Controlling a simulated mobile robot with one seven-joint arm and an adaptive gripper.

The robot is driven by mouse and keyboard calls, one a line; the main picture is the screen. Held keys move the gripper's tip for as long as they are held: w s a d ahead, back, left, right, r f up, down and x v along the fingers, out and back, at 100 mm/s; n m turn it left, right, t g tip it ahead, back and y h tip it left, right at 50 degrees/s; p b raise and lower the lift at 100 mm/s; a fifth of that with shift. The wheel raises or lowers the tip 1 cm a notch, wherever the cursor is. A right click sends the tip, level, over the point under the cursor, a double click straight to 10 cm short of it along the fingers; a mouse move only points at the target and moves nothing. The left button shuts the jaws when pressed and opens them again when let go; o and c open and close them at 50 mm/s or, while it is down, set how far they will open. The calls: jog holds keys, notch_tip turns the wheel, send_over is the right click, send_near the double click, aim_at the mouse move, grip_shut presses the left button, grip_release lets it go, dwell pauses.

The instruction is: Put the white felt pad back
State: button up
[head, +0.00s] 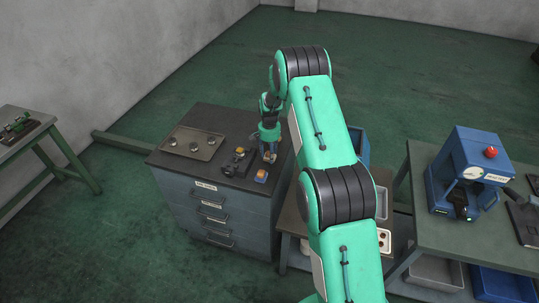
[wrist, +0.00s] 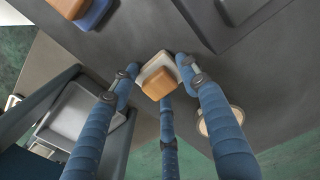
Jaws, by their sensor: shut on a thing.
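The white felt pad (wrist: 157,78), a small block with a tan-orange part and a white layer, sits between the fingertips of my gripper (wrist: 160,82) in the wrist view. My three blue fingers are closed around it. In the head view my gripper (head: 268,151) is low over the right part of the dark cabinet top (head: 230,119). The pad is mostly hidden by the fingers there. I cannot tell whether it touches the surface.
A similar tan block with a blue layer (head: 261,176) lies near the cabinet's front edge; it also shows in the wrist view (wrist: 92,12). A tray with several round parts (head: 192,142) lies left. Dark items (head: 238,161) lie between. A blue machine (head: 468,172) stands on the right bench.

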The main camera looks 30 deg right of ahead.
jog(key=o, duration=1.1)
jog(key=shift+r, duration=0.1)
notch_tip(320, 180, up, 12)
dwell(0.5)
